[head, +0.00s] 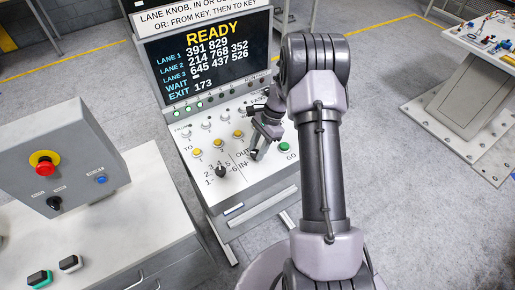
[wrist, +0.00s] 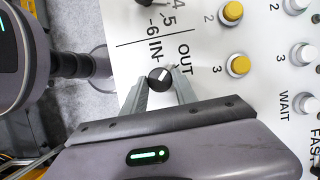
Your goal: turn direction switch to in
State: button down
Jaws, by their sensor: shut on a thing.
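The direction switch (wrist: 159,78) is a small black round knob with a white pointer mark, beside the printed words OUT and IN in the wrist view. The mark leans up and right, towards the OUT side. My gripper (wrist: 160,80) is shut on the knob, one finger on each side of it.
The black lane knob (head: 221,171) sits to the left among printed numbers. Yellow buttons (head: 217,144), white buttons and a green GO button (head: 285,147) surround the switch. The screen (head: 208,60) reads READY. A grey box with a red button (head: 45,167) stands at left.

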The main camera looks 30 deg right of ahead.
jog(key=n, duration=0.2)
jog(key=n+g+p, duration=0.1)
jog(key=n, duration=0.1)
jog(key=shift+w+r+g+h, duration=0.1)
jog(key=shift+w+g+h, duration=0.1)
jog(key=shift+g+h, duration=0.1)
jog(key=shift+w+a+n+g+h, duration=0.1)
jog(key=shift+n+g+h, duration=0.2)
jog(key=shift+n, duration=0.8)
jog(key=shift+n+g+h, duration=0.2)
jog(key=shift+n+g, duration=0.1)
jog(key=shift+n, duration=0.8)
jog(key=shift+p, duration=0.3)
jog(key=c, duration=1)
grip_release()
jog(key=p+v, duration=0.3)
jog(key=v, duration=1.4)
jog(key=shift+w+r, duration=0.1)
jog(key=shift+w, duration=0.1)
